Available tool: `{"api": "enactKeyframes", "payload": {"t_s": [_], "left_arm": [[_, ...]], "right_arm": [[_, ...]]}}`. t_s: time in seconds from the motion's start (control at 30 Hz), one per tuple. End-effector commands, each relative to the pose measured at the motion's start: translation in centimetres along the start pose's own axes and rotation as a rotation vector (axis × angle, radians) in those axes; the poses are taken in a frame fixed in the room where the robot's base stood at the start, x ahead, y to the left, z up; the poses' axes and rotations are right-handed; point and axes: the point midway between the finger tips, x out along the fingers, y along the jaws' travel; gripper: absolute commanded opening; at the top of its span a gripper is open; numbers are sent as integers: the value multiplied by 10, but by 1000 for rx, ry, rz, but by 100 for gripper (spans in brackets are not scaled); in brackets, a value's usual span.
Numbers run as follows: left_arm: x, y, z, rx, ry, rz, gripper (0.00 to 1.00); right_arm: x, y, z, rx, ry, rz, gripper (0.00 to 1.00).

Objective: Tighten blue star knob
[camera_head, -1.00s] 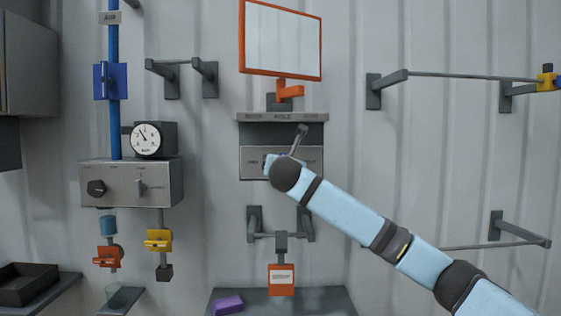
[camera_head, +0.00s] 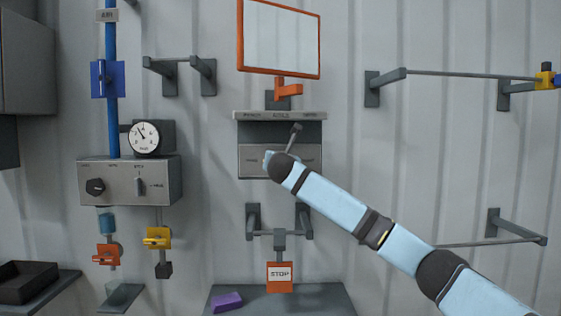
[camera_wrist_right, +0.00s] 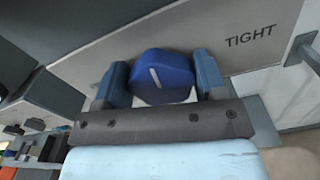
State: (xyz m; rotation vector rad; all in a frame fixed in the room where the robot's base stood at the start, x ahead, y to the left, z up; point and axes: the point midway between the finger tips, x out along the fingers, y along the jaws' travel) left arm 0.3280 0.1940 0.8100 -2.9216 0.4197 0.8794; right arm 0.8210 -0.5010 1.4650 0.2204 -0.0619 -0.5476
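The blue star knob (camera_wrist_right: 162,77) shows in the right wrist view, with a pale line mark on its face that tilts. It sits in front of a grey plate (camera_wrist_right: 238,62) that reads TIGHT to the right of the knob. My right gripper (camera_wrist_right: 163,80) has one finger on each side of the knob, and both fingers appear to touch it. In the head view my right gripper (camera_head: 271,160) is at the grey panel (camera_head: 252,168) under the framed screen, and my wrist hides the knob. My left gripper is not in view.
An orange STOP tag (camera_head: 280,277) hangs below. Wall rails (camera_head: 455,75) stick out at the right.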

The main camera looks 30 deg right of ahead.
Motion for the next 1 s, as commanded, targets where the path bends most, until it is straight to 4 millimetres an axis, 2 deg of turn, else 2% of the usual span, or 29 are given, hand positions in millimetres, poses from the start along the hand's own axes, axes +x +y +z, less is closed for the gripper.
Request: {"api": "enactKeyframes", "payload": {"t_s": [0.47, 1.0], "left_arm": [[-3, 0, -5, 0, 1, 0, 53], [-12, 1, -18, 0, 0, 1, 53]], "right_arm": [[0, 0, 0, 83, 2, 0, 42], [0, -2, -1, 546, 3, 0, 42]]}}
